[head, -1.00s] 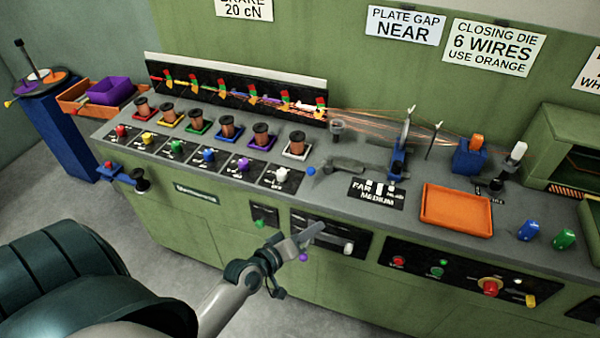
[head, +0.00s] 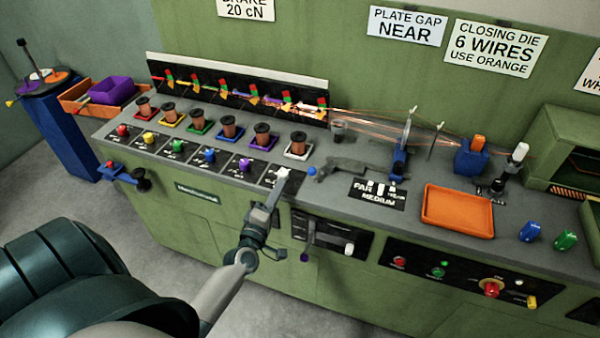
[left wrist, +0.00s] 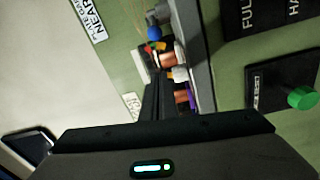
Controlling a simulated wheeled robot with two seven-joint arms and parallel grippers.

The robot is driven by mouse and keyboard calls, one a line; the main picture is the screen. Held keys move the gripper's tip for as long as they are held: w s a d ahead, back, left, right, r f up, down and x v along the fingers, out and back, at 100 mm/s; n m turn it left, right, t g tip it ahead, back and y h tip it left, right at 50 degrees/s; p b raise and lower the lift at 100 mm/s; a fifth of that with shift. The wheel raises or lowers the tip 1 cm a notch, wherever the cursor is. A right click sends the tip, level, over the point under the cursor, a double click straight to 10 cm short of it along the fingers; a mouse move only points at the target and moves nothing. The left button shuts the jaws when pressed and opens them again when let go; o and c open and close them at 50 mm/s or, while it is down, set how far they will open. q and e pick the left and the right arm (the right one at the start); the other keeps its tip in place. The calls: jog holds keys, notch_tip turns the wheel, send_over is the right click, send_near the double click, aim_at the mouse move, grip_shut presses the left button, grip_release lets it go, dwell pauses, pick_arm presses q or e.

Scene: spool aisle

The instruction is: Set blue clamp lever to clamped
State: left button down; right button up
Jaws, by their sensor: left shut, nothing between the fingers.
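The blue ball knob (head: 311,171) sits at the left end of a grey lever (head: 343,164) on the bench top. I take this as the blue clamp lever. My left gripper (head: 276,187) is shut and empty at the bench's front edge, left of and slightly below the blue knob, apart from it. Its tip lies close to the white knob (head: 283,174); I cannot tell if they touch. In the left wrist view the blue knob (left wrist: 155,33) shows beyond my dark fingers (left wrist: 155,90). My right gripper is not in view.
A row of colored knobs and copper spools (head: 263,134) lies left of the lever. Thin wires run behind it. A slotted plate marked FAR and MEDIUM (head: 377,194) and an orange tray (head: 457,211) lie to the right.

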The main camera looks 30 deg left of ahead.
aim_at(319, 167)
pick_arm(q)
jog(key=p+x, duration=0.2)
jog(key=x, duration=0.8)
jog(key=shift+r, duration=0.1)
jog(key=d, duration=0.1)
jog(key=d+p, duration=0.1)
jog(key=d, duration=0.1)
jog(key=shift+s+f+p, duration=0.1)
jog(key=shift+f+p, duration=0.2)
jog(key=shift+f, duration=0.05)
jog(key=shift+s+d+f, duration=0.1)
jog(key=shift+d+f, duration=0.05)
jog(key=shift+d, duration=0.4)
jog(key=shift+d, duration=0.1)
